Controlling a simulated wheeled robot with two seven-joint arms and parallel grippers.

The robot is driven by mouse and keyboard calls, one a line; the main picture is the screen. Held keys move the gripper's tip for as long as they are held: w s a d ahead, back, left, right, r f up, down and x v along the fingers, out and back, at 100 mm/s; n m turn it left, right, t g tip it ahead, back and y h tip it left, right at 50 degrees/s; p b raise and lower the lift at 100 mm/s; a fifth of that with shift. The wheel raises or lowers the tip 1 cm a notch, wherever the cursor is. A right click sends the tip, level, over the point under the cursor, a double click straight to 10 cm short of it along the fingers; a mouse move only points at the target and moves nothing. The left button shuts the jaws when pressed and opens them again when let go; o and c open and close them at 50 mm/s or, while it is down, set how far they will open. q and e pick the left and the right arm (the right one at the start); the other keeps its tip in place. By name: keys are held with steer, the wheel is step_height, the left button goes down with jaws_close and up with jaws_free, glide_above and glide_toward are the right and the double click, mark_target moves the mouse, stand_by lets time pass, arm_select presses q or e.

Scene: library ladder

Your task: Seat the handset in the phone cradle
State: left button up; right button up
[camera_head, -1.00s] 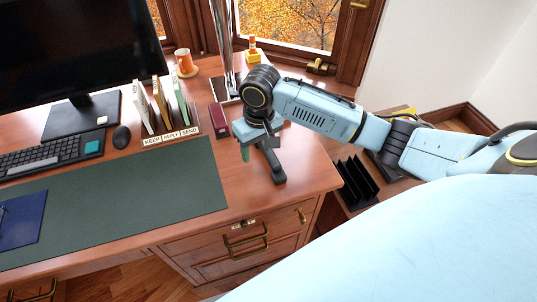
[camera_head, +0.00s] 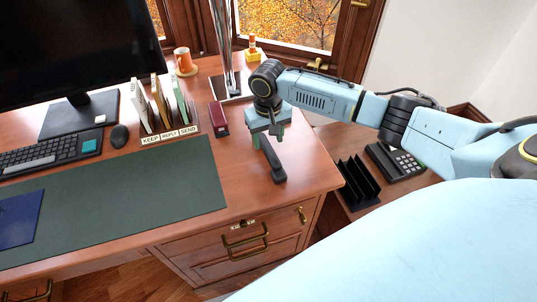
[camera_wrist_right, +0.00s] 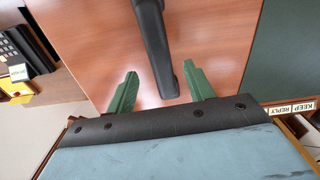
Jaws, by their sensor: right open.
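The dark handset (camera_head: 272,164) lies on the desk top near its right front corner. The phone cradle is on the dark phone base (camera_head: 402,166), which stands on the lower surface right of the desk. My right gripper (camera_head: 268,137) hangs over the far end of the handset, jaws open. In the right wrist view the two green fingers (camera_wrist_right: 160,70) stand apart on either side of the handset (camera_wrist_right: 152,32), with gaps visible on both sides. Part of the phone base (camera_wrist_right: 18,52) shows at the left edge there. My left gripper is not in view.
A black file rack (camera_head: 358,182) stands just left of the phone base. A dark red box (camera_head: 218,119) and a letter sorter (camera_head: 170,137) are left of my right gripper. The desk's right front corner is clear around the handset.

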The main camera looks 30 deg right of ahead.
mark_target(268, 149)
steer(key=f, duration=0.2)
steer(key=f+b, duration=0.1)
steer(key=f, duration=0.1)
steer(key=shift+s+a, duration=0.15)
steer(key=shift+s, duration=0.15)
steer(key=shift+f, duration=0.3)
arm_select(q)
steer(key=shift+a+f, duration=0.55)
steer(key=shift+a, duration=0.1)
arm_select(e)
steer(key=c, duration=1.1)
